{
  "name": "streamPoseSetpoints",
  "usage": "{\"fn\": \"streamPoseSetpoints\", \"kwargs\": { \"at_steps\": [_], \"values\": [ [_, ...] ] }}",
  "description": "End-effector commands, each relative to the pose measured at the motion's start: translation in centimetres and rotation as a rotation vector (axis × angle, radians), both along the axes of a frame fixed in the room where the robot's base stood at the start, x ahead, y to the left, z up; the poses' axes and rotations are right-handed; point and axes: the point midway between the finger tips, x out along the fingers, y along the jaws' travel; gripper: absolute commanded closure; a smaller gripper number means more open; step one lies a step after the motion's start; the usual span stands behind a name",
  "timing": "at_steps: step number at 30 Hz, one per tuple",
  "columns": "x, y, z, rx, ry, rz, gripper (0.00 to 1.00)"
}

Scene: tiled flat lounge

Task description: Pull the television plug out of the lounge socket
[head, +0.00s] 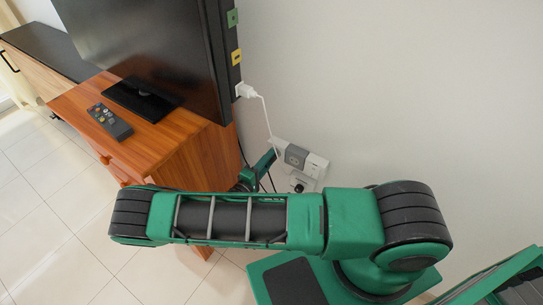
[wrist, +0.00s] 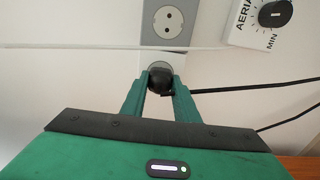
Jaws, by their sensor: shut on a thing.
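My gripper (wrist: 160,92) is shut on a black plug (wrist: 160,78) in the wrist view, one green finger on each side of it. The plug is at a white socket plate (wrist: 179,62) on the wall, below a grey socket (wrist: 169,22) that is empty. I cannot tell how deep the plug sits, as its front is hidden. Black cables lead from it to the right. The television (head: 150,45) stands on a wooden cabinet (head: 205,155).
A white box with a black dial (wrist: 276,12), marked AERIAL and MIN, is at the upper right. A white cable with a white plug (head: 246,91) hangs from the television's edge. A remote (head: 110,121) lies on the cabinet. Bare wall is at the right.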

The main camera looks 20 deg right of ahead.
Motion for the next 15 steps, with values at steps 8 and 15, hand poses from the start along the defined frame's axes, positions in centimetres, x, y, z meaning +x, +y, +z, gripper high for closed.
{"fn": "streamPoseSetpoints", "kwargs": {
  "at_steps": [8, 15],
  "values": [
    [-0.6, 0.8, 0.0, 0.001, 0.001, 0.001, 1.00],
    [-1.0, 1.5, 0.0, 0.001, -0.001, 0.001, 1.00]
  ]
}}
